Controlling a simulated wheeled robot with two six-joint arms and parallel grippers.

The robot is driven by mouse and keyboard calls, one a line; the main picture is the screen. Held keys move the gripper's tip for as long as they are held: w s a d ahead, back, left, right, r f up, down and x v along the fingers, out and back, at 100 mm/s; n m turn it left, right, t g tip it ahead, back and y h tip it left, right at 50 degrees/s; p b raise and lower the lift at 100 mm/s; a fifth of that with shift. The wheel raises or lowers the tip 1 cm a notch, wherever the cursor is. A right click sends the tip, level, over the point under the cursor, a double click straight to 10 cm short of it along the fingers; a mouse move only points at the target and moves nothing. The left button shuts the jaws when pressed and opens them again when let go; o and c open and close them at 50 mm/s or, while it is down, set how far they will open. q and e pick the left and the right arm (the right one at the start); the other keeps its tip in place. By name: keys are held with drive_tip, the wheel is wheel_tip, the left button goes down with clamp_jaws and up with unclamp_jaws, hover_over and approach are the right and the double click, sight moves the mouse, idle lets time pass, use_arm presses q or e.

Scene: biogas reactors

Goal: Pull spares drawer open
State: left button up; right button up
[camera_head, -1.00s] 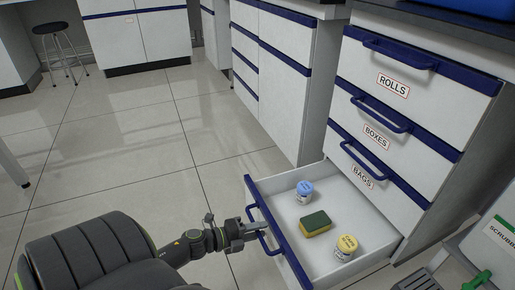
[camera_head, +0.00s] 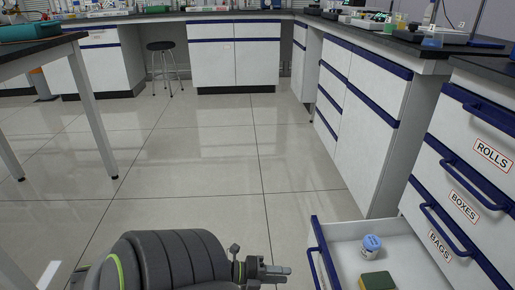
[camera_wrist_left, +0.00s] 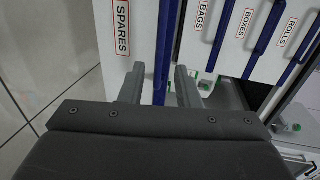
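The spares drawer (camera_head: 338,229), the lowest of the stack, stands pulled out, with its blue front edge and handle (camera_head: 324,258) facing left. Its SPARES label (camera_wrist_left: 122,28) shows in the left wrist view. My left gripper (camera_head: 276,271) is just left of the drawer front, and a small gap shows between its tips and the blue handle. In the left wrist view, its two fingers (camera_wrist_left: 159,88) are spread, with the blue handle (camera_wrist_left: 166,50) ahead in line with the gap. A blue-lidded jar (camera_head: 371,246) and a green-yellow sponge (camera_head: 377,281) lie inside the drawer. My right gripper is not in view.
Shut drawers labelled BAGS, BOXES and ROLLS (camera_head: 490,154) are above the open one. A cabinet row (camera_head: 370,130) runs behind. The tiled floor (camera_head: 200,150) is clear in the middle. A table leg (camera_head: 95,110) stands at left, a stool (camera_head: 165,62) farther back.

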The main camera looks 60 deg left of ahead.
use_arm(q)
drive_tip(key=p+v, duration=0.1)
drive_tip(key=v, duration=0.5)
drive_tip(key=shift+s, duration=0.2)
drive_tip(key=shift+w, duration=0.1)
